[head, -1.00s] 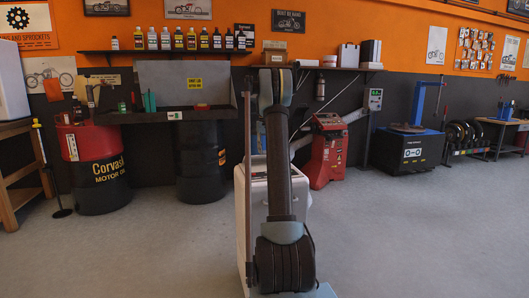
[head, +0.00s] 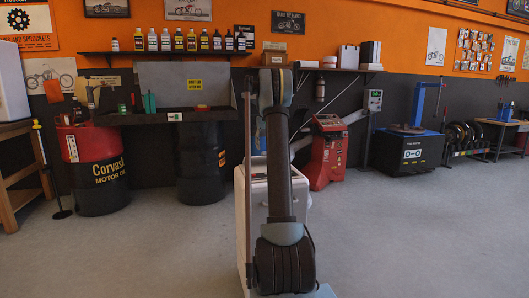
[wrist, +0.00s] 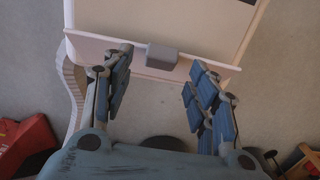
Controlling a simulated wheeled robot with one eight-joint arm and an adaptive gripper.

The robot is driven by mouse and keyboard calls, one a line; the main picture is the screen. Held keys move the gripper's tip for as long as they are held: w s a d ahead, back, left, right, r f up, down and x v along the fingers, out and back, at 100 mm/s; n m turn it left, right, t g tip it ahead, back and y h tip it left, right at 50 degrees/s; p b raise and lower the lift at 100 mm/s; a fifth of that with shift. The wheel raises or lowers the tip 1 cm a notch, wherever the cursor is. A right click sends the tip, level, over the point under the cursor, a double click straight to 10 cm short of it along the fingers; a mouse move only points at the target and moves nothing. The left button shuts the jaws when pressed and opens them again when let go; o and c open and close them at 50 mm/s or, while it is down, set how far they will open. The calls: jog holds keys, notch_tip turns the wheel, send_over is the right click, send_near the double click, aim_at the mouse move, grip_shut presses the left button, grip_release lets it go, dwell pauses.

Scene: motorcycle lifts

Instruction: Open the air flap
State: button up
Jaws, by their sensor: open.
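A white cabinet (wrist: 120,22) fills the top of the wrist view. A small grey block-like tab (wrist: 163,57) sits on its pale edge strip; I take this to be the handle of the air flap, but cannot be sure. My gripper (wrist: 160,66) is open, with one blue-padded finger on each side of the tab. It appears empty, and I cannot tell whether either finger touches the cabinet. In the head view the white cabinet (head: 259,200) stands behind my arm, which hides much of it and the gripper.
A red machine (head: 328,152) stands behind the cabinet to the right. A tyre machine (head: 408,150) is further right. The grey floor is clear on both sides.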

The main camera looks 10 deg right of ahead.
notch_tip(320, 180, up, 9)
jog(key=shift+w, duration=0.15)
dwell(0.4)
